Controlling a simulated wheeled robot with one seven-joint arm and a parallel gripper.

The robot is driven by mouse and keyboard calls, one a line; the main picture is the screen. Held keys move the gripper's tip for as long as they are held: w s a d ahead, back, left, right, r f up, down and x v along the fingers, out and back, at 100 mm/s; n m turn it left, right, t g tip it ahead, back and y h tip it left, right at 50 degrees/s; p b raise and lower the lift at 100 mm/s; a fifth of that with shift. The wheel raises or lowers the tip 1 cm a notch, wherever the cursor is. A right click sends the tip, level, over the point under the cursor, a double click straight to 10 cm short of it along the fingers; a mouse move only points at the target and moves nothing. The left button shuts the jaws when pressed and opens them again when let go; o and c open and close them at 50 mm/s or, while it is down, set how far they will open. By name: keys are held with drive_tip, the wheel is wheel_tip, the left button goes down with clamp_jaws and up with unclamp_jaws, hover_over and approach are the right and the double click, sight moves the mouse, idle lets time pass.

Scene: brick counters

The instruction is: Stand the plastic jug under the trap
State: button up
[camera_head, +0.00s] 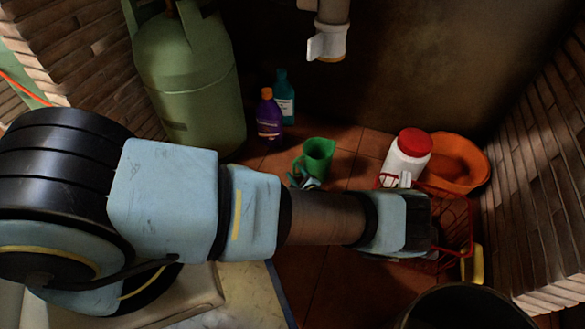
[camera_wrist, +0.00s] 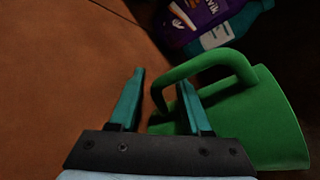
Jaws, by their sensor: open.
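The green plastic jug (camera_head: 319,156) stands upright on the tiled floor, beyond my arm in the head view. In the wrist view the jug (camera_wrist: 262,125) fills the right side, its handle toward my gripper. My gripper (camera_wrist: 160,80) is open, its teal fingers on either side of the handle's outer bar; the right finger appears within the handle loop. I cannot tell whether either finger touches it. In the head view the fingertips (camera_head: 304,183) show just in front of the jug. The trap (camera_head: 329,42), a pipe with a white lower end, hangs at the top, above and behind the jug.
A purple bottle (camera_head: 268,118) and a teal bottle (camera_head: 284,95) stand behind the jug. A green gas cylinder (camera_head: 187,85) is at left. A red-lidded white jar (camera_head: 407,158), an orange basin (camera_head: 462,165) and a red rack (camera_head: 456,225) are at right. Floor below the trap looks clear.

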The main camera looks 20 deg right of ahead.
drive_tip(key=p+v, duration=0.2)
drive_tip(key=v, duration=0.7)
drive_tip(key=shift+s+r, duration=0.1)
drive_tip(key=shift+s, duration=0.4)
drive_tip(key=shift+a, duration=0.1)
